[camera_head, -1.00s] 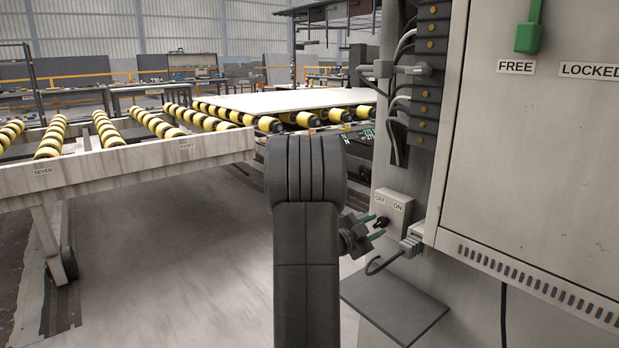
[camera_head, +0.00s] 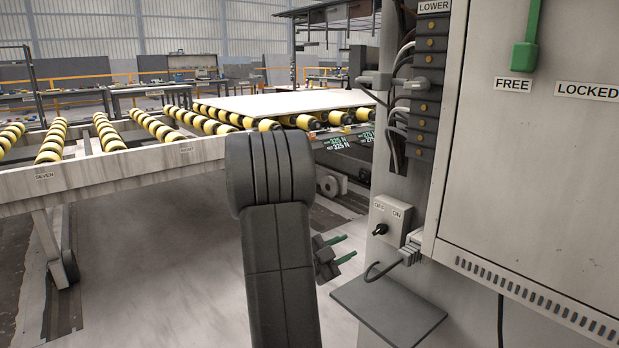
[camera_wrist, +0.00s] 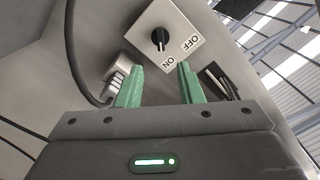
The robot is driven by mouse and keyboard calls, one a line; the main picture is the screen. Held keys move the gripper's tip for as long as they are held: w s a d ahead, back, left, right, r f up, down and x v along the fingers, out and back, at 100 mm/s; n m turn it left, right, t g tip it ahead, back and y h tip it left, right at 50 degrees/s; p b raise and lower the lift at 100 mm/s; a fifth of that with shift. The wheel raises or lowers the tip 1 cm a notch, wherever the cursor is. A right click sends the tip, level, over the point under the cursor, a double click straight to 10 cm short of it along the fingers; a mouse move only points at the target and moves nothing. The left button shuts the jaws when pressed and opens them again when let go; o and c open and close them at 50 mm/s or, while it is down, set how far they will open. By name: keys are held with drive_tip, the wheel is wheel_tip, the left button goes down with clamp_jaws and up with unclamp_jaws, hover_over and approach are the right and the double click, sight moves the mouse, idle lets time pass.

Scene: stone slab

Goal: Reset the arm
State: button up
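My gripper (camera_head: 346,248) has two green fingers and is in the middle of the head view, left of and below the OFF/ON switch box. In the wrist view my gripper (camera_wrist: 160,80) is open, with nothing between the fingers. The switch box (camera_head: 393,212) has a black knob (camera_head: 380,230) and stands apart from the fingertips. In the wrist view the knob (camera_wrist: 159,38) lies beyond the fingers. My arm hides part of the floor and roller table.
A grey cabinet (camera_head: 530,170) with a green lever (camera_head: 526,50) at FREE stands on the right. A dark plate (camera_head: 388,308) juts out below the switch box. A roller table (camera_head: 110,172) holds a pale slab (camera_head: 290,100). The floor (camera_head: 160,270) at left is clear.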

sight(376, 233)
drive_tip(key=b+x, duration=0.2)
drive_tip(key=x, duration=1)
drive_tip(key=shift+f, duration=0.1)
drive_tip(key=shift+s+a+r+n+p, duration=0.1)
drive_tip(key=shift+a+r+n+p, duration=0.15)
drive_tip(key=shift+n+p, duration=0.6)
drive_tip(key=shift+n, duration=0.25)
drive_tip(key=n+p, duration=0.2)
drive_tip(key=n, duration=0.2)
drive_tip(key=n+p, duration=0.2)
drive_tip(key=n, duration=0.3)
drive_tip(key=shift+f, duration=0.1)
drive_tip(key=n+p, duration=0.1)
drive_tip(key=n, duration=0.4)
drive_tip(key=shift+s+a, duration=0.3)
drive_tip(key=shift+a, duration=0.15)
drive_tip(key=shift+s, duration=0.1)
drive_tip(key=shift+f, duration=0.1)
